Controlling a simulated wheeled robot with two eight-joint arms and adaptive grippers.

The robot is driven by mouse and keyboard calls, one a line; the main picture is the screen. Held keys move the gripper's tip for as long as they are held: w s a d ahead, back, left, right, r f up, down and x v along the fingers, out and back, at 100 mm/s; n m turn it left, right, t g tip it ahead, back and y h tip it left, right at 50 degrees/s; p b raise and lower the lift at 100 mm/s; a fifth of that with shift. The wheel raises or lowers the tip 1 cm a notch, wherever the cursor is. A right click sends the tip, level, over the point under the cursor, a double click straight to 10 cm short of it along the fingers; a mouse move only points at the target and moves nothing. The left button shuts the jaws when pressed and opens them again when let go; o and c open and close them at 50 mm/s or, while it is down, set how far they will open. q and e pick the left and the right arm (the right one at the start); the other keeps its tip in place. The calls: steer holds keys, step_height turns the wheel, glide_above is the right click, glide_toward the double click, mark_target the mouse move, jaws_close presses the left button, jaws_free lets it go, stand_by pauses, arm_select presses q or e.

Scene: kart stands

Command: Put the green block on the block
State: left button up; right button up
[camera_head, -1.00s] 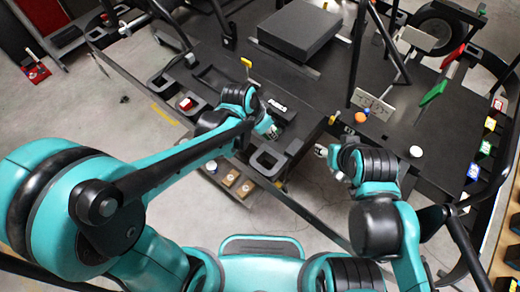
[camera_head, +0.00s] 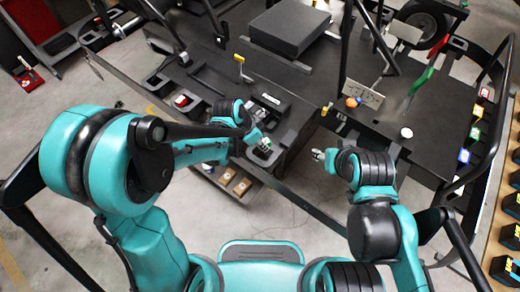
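A small green-faced block (camera_head: 475,133) stands in a row of coloured blocks along the right edge of the dark table. A red block (camera_head: 484,93), a yellow block (camera_head: 479,111) and a blue block (camera_head: 464,156) are in the same row. Which block is the one to be put upon is unclear. My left gripper (camera_head: 263,146) is low at the table's front edge, by the black trays, far from the row. My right gripper (camera_head: 318,154) is in front of the table edge, left of the row. Both fingertips are too small to tell open from shut.
A large black box (camera_head: 290,26) sits at the back. A green-handled tool (camera_head: 421,80), a grey plate (camera_head: 364,94), an orange ball (camera_head: 352,102) and a white round piece (camera_head: 406,133) are on the right half. Black posts and a curved rail surround this side.

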mark_target(260, 154)
arm_select(q)
steer(key=shift+w+a+f, duration=0.1)
steer(key=shift+a+f, duration=0.1)
steer(key=shift+f, duration=0.3)
step_height(260, 154, down, 3)
steer(key=shift+r+b, duration=0.15)
steer(key=shift+b, duration=0.55)
steer(key=shift+f, duration=0.35)
steer(key=shift+f, duration=0.1)
steer(key=o, duration=0.9)
steer(key=shift+o, duration=0.2)
